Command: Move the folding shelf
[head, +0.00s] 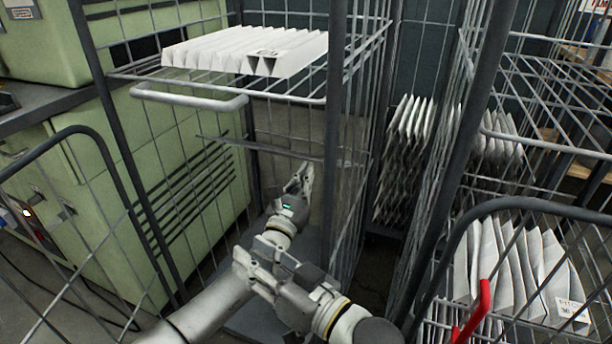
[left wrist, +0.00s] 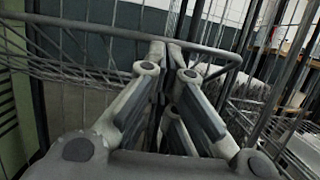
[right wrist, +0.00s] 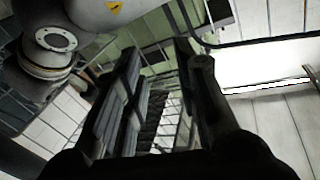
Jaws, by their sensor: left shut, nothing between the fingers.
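The folding shelf (head: 290,92) is a wire shelf with a pale looped handle bar (head: 195,102), lying level in the left cage cart. White pleated filters (head: 245,50) rest on it. My left gripper (head: 304,174) is inside the cart, lower than the shelf, pointing upward with nothing held. In the left wrist view its shut fingertips (left wrist: 168,48) are close to a grey bar (left wrist: 90,25) with wire mesh behind it; I cannot tell whether they touch.
The cart's mesh sides and dark uprights (head: 335,130) closely surround my left arm. A green cabinet (head: 180,170) stands at left. Another cage cart (head: 440,170) at right holds filters (head: 520,265) and a red handle (head: 475,315). Space below the shelf is mostly clear.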

